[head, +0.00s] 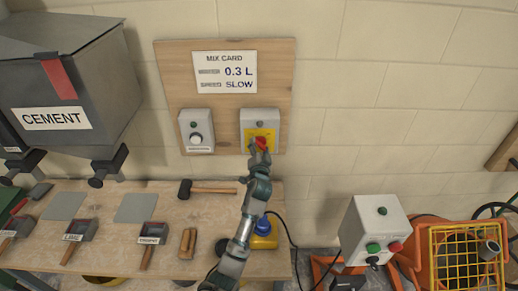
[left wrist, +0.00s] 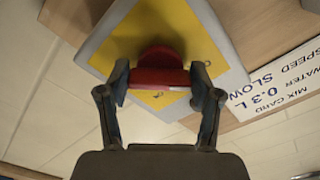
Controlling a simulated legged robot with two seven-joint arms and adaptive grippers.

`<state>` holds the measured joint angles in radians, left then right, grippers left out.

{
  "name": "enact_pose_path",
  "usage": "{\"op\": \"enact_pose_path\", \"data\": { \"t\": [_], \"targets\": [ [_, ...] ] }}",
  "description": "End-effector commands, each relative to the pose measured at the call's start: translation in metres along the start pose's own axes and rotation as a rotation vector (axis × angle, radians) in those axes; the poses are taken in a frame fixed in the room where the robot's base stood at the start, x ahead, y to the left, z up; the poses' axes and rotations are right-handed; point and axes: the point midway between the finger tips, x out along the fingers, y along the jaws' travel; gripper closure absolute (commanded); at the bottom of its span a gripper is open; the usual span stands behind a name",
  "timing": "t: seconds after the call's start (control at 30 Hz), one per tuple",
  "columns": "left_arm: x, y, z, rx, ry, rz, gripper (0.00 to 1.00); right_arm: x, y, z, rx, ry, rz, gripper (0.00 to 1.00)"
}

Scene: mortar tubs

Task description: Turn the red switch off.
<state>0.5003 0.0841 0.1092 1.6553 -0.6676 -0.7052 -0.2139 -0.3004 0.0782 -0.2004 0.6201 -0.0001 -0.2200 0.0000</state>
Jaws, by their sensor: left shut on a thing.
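The red switch (head: 261,143) sits on a yellow plate (head: 268,133) on a grey box (head: 260,117) fixed to a wooden wall board. My left gripper (head: 258,152) reaches up to it and covers part of it in the head view. In the left wrist view the red switch (left wrist: 160,68) is between the two fingers of my left gripper (left wrist: 160,85), which are shut on it. The yellow plate (left wrist: 185,30) shows behind it. My right gripper is in neither view.
A bench (head: 190,208) below holds a mallet (head: 205,188) and trowels. A control box (head: 375,230) stands right, beside an orange mixer.

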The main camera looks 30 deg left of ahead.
Motion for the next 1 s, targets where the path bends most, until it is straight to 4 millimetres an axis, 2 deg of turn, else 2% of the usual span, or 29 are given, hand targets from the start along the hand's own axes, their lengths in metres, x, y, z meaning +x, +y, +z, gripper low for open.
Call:
{"op": "enact_pose_path", "data": {
  "t": [0.03, 0.4, 0.43, 0.5, 0.53, 0.87, 1.0],
  "targets": [
    [-0.001, 0.008, 0.006, -0.005, -0.014, 0.015, 0.7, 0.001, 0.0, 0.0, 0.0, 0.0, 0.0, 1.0],
    [-0.001, 0.008, 0.006, -0.009, -0.014, 0.015, 0.7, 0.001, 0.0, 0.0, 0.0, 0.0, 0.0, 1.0],
    [-0.001, 0.008, 0.006, -0.009, -0.014, 0.015, 0.33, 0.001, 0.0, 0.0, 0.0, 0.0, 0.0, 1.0],
    [-0.001, 0.007, 0.006, -0.008, -0.014, 0.014, 0.16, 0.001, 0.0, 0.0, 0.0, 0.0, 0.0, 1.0],
    [-0.001, 0.007, 0.006, -0.008, -0.013, 0.013, 0.1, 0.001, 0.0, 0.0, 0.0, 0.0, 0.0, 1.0],
    [-0.002, 0.002, 0.002, -0.008, -0.005, 0.004, 0.1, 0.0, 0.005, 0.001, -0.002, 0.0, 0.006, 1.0],
    [-0.016, 0.002, 0.002, -0.007, -0.004, 0.004, 0.1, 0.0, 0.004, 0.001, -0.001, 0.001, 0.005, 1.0]
  ]
}}
